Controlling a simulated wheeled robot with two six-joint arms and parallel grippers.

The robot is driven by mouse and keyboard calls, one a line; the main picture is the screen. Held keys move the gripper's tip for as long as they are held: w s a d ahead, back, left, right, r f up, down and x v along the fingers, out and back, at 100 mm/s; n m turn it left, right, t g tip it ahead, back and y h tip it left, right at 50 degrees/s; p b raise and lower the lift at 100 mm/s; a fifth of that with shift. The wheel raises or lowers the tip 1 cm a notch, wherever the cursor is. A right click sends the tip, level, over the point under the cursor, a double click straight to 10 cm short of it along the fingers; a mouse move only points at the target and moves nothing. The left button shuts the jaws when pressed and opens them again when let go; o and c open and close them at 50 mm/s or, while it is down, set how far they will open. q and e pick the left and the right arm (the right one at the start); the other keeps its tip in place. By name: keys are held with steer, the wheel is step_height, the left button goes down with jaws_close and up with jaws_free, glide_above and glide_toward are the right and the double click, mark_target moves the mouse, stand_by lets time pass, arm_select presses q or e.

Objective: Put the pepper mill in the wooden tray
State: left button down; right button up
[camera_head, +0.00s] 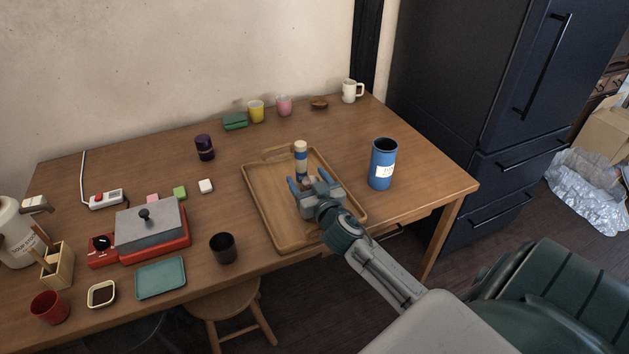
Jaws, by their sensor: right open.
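The pepper mill (301,161) looks like a slim upright cylinder with a cream top, a blue band and a pale lower part. It stands inside the wooden tray (263,209), toward the tray's back half. My right gripper (307,179) is over the tray, its two blue-grey fingers open and spread just in front of the mill. The lower end of the mill is partly hidden by the gripper, and I cannot tell whether a finger touches it. My left gripper is not in view.
A blue canister (382,165) stands right of the tray. A dark cup (223,248) and a red cooker with a grey lid (150,223) are to the left. A purple jar (204,148) stands behind left. Cups and a green box (235,121) line the back edge.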

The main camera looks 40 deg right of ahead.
steer(key=b+v, duration=0.3)
steer(key=v, duration=0.7)
steer(key=shift+s+a+f, duration=0.1)
steer(key=shift+s+a, duration=0.05)
steer(key=shift+s, duration=0.15)
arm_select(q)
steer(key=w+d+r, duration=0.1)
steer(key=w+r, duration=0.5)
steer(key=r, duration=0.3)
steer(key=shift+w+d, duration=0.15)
arm_select(e)
steer(key=shift+s+a, duration=0.1)
steer(key=shift+s, duration=0.45)
